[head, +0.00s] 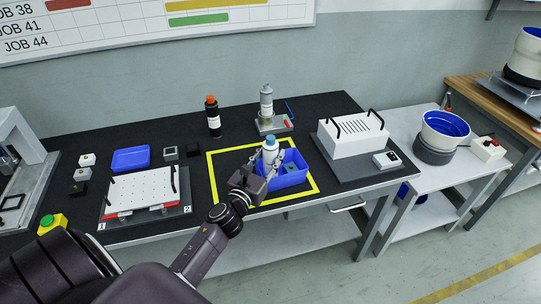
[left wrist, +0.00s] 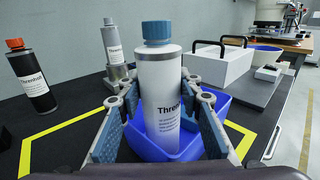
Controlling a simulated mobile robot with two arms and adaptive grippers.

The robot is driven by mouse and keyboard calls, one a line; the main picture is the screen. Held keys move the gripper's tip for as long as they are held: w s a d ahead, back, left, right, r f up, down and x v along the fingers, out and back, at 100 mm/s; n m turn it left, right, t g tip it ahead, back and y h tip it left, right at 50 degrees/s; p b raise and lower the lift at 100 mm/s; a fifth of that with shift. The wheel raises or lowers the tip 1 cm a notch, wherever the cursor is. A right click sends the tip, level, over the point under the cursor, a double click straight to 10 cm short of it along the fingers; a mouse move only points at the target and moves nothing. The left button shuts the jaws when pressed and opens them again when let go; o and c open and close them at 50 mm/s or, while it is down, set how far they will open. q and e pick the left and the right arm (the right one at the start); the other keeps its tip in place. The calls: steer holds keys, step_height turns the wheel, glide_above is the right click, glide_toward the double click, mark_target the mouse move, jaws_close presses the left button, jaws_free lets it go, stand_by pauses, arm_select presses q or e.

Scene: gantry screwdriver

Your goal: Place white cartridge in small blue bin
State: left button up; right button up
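The white cartridge (left wrist: 160,98) with a blue-grey cap stands upright in the left wrist view, and it also shows in the head view (head: 270,152). My left gripper (head: 268,160) has its two fingers on either side of the cartridge; in the left wrist view the fingertips (left wrist: 160,95) meet its sides. The small blue bin (head: 292,176) is around the cartridge's lower end, inside a yellow outline; it also shows in the left wrist view (left wrist: 212,143). Whether the cartridge's base touches the bin floor is hidden. My right gripper is not in view.
A black bottle with an orange cap (head: 213,118) and a grey cartridge in a stand (head: 266,105) are behind. A white box with black handles (head: 352,136) is to the right. A white perforated plate (head: 142,191) and a blue tray (head: 131,159) are to the left.

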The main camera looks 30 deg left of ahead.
arm_select(q)
steer(key=o, duration=0.4)
steer(key=shift+o, duration=0.2)
steer(key=shift+r+p, duration=0.2)
steer(key=shift+p, duration=0.1)
steer(key=shift+s+f, duration=0.15)
steer(key=shift+s, duration=0.15)
steer(key=s+d+b, duration=0.1)
steer(key=s+b, duration=0.1)
steer(key=s, duration=0.9)
steer(key=shift+s+d, duration=0.15)
steer(key=shift+d, duration=0.2)
